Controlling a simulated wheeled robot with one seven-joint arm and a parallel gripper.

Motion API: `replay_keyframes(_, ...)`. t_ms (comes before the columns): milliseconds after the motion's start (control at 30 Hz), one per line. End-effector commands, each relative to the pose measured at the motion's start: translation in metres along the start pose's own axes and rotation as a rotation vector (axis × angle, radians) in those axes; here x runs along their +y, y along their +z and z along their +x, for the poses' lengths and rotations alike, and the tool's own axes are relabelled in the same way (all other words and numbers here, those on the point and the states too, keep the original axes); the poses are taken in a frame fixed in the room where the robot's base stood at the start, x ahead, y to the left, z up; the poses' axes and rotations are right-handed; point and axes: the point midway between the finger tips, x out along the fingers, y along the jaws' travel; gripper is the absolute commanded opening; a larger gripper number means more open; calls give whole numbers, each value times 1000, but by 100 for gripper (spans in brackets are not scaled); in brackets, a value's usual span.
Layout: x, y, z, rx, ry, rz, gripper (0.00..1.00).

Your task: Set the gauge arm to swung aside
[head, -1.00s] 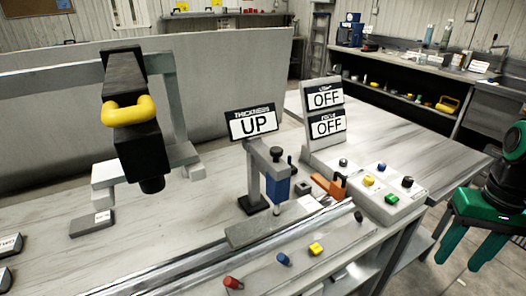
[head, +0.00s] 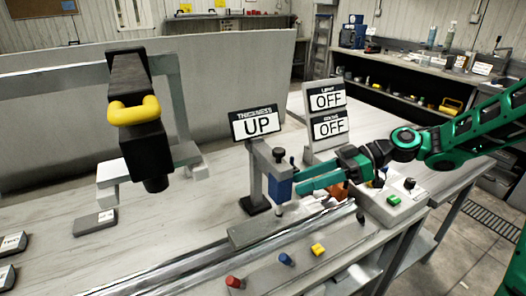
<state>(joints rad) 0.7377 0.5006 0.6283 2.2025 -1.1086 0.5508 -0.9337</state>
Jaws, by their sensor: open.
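The thickness gauge stands right of centre in the head view. Its grey post (head: 256,178) rises from a black base. At its top is a grey arm carrying a blue block (head: 278,187) and a black knob (head: 278,154). The sign (head: 256,124) behind it reads "THICKNESS UP". My gripper (head: 297,184) is open, with its green fingers pointing left at the blue block's right side. The fingertips are very close to the block; I cannot tell whether they touch it. Nothing shows between the fingers.
A metal rail (head: 205,262) runs below the gauge. Red, blue and yellow (head: 318,249) knobs line its front. Two "OFF" signs (head: 328,112) stand behind my gripper. A button box (head: 388,212) is partly hidden by my arm. A black camera-like unit (head: 140,140) hangs at left.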

Motion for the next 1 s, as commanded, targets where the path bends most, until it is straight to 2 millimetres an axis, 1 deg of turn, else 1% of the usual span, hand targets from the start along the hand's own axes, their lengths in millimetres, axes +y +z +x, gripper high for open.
replay_keyframes(33,0,-15,-3,73,-19,-51,43)
replay_keyframes(100,-1,-34,-7,160,-36,-119,43)
replay_keyframes(200,-3,-56,-16,259,-48,-196,43)
replay_keyframes(300,-5,-70,-24,324,-53,-246,43)
replay_keyframes(400,-6,-76,-28,355,-52,-268,43)
replay_keyframes(467,-6,-78,-26,360,-52,-272,43)
replay_keyframes(567,-8,-81,-16,358,-56,-272,43)
replay_keyframes(900,-14,-101,40,355,-59,-271,43)
replay_keyframes(1000,-16,-106,54,355,-59,-271,43)
